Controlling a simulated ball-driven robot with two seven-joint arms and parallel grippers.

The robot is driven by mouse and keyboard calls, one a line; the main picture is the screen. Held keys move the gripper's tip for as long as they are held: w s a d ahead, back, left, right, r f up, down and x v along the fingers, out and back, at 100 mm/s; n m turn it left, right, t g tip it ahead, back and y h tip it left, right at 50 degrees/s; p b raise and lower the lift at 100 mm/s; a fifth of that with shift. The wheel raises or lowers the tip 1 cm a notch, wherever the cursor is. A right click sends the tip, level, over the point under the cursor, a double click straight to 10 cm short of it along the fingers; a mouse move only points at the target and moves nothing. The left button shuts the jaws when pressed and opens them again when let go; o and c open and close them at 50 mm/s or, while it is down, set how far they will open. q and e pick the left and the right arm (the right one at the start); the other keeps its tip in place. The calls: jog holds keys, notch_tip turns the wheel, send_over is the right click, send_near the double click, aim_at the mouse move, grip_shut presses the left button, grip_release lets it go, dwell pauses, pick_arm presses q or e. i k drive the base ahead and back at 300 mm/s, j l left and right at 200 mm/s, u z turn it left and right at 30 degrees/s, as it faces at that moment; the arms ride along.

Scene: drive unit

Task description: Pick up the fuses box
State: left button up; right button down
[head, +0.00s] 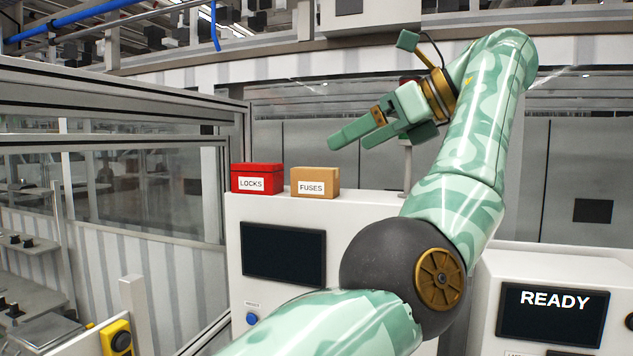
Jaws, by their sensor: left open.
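The fuses box (315,182) is a small tan carton with a white "FUSES" label. It stands upright on top of a white cabinet (290,208), to the right of a red box. My left gripper (349,143) is open and empty. In the picture it is above and to the right of the fuses box, with its fingers pointing left and slightly down. It appears apart from the box; the exact depth gap is hard to tell. My right gripper is not in view.
A red "LOCKS" box (257,178) stands close to the left of the fuses box. The cabinet front has a dark screen (284,253). A second cabinet with a "READY" screen (552,315) is at the right. A glass-panelled frame (120,180) stands at the left.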

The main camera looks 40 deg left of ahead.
aim_at(322, 183)
jog(key=i+j, duration=1)
jog(key=i, duration=0.2)
